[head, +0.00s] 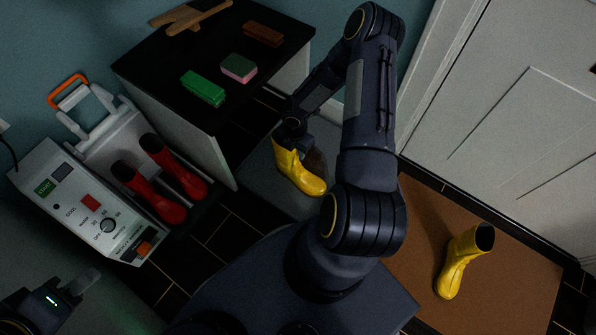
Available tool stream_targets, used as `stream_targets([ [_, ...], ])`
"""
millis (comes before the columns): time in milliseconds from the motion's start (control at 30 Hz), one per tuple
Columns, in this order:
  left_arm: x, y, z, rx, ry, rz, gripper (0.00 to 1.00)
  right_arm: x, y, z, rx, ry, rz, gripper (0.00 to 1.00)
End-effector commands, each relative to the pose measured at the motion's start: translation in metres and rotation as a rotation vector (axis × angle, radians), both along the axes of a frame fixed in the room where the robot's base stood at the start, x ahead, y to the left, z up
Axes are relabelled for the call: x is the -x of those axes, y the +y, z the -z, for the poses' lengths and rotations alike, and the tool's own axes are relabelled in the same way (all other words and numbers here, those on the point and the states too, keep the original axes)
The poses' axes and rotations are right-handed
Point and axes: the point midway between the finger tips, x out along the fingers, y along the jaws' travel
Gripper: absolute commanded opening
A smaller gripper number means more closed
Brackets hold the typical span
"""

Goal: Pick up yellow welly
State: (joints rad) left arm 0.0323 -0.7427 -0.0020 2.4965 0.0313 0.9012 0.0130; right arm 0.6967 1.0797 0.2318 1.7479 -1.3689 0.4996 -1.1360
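One yellow welly (299,174) is in the middle of the head view, its toe toward the lower right. My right gripper (290,134) reaches down to the top of its shaft. The fingertips overlap the rim and are hidden, so I cannot tell whether they grip it or whether the boot is lifted. A second yellow welly (455,267) stands on the brown mat (520,298) at the right, its dark opening toward the upper right. My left gripper (82,283) is at the lower left, away from both boots; its finger gap is unclear.
A dark-topped cabinet (160,70) bears a green box (203,89), a sponge (239,68), a brown brush or block (263,34) and wooden pieces (190,17). Red boots (165,192) stand by a grey-white machine (85,210) with a control panel. A white door (520,110) is behind the mat.

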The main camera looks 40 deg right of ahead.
Motion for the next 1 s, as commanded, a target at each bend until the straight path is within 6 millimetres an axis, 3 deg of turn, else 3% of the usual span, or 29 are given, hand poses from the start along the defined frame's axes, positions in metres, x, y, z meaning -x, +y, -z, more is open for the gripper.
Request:
stream_targets([
  [100,-0.0001,0.0,-0.001,0.0,0.0,0.0,0.36,-0.0002,0.0,-0.0013,0.0,0.0,0.0,0.37],
  [400,0.0,0.0001,-0.0009,0.0,0.0,0.0,0.36,-0.0002,0.0,-0.0014,0.0,0.0,0.0,0.0],
  [1000,0.0,0.0,-0.001,0.0,0.0,0.0,0.36,-0.0002,0.0,-0.0015,0.0,0.0,0.0,0.0],
])
